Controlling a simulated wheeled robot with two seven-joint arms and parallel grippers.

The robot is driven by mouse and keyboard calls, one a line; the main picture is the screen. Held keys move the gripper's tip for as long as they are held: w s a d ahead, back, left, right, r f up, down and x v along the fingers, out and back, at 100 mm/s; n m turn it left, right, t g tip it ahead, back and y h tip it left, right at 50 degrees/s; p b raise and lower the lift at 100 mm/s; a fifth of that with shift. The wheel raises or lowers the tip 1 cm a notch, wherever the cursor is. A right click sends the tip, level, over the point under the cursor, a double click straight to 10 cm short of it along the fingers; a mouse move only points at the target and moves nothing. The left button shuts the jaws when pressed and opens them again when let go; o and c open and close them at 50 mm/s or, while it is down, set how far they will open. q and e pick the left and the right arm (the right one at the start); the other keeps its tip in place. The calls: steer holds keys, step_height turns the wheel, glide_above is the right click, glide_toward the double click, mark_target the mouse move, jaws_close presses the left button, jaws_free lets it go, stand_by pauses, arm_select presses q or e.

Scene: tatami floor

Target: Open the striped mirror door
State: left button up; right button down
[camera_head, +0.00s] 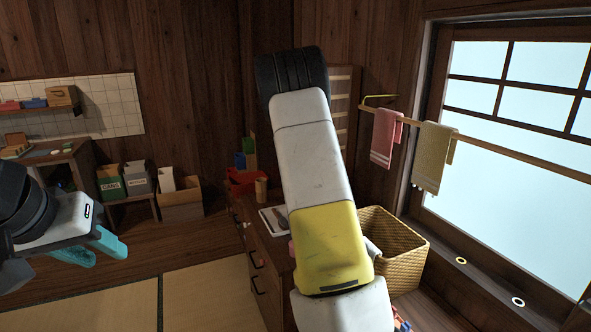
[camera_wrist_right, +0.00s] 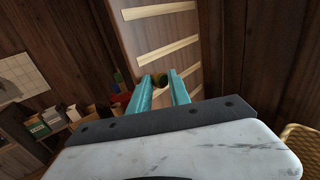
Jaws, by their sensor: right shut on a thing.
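The striped mirror door (camera_head: 343,95) is a brown panel with pale horizontal strips, partly hidden behind my right arm in the head view. In the right wrist view the striped door (camera_wrist_right: 155,33) stands close in front, with a small round brass-coloured knob (camera_wrist_right: 160,80) at its lower part. My right gripper (camera_wrist_right: 159,83) has its teal fingers on either side of the knob and is shut on it. The head view hides this gripper behind the arm. My left gripper (camera_head: 106,256) is at the left, far from the door, with its teal fingers apart and empty.
A wooden cabinet (camera_head: 262,262) stands below the door area, with a wicker basket (camera_head: 405,272) beside it. A towel rail (camera_head: 500,152) with pink and yellow towels runs along the window at the right. Bins (camera_head: 180,207) line the back left wall. The tatami floor (camera_head: 205,295) is clear.

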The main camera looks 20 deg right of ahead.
steer(key=d, duration=0.2)
steer(key=shift+s+d+r+m+h, duration=0.3)
steer(key=shift+s+h, duration=0.05)
steer(key=shift+h, duration=0.05)
steer(key=c, duration=1.6)
jaws_free()
steer(key=o, duration=0.3)
steer(key=shift+d, duration=0.15)
steer(key=shift+o, duration=0.2)
steer(key=a+v, duration=0.1)
steer(key=v, duration=0.7)
steer(key=shift+w, duration=0.25)
steer(key=shift+f, duration=0.15)
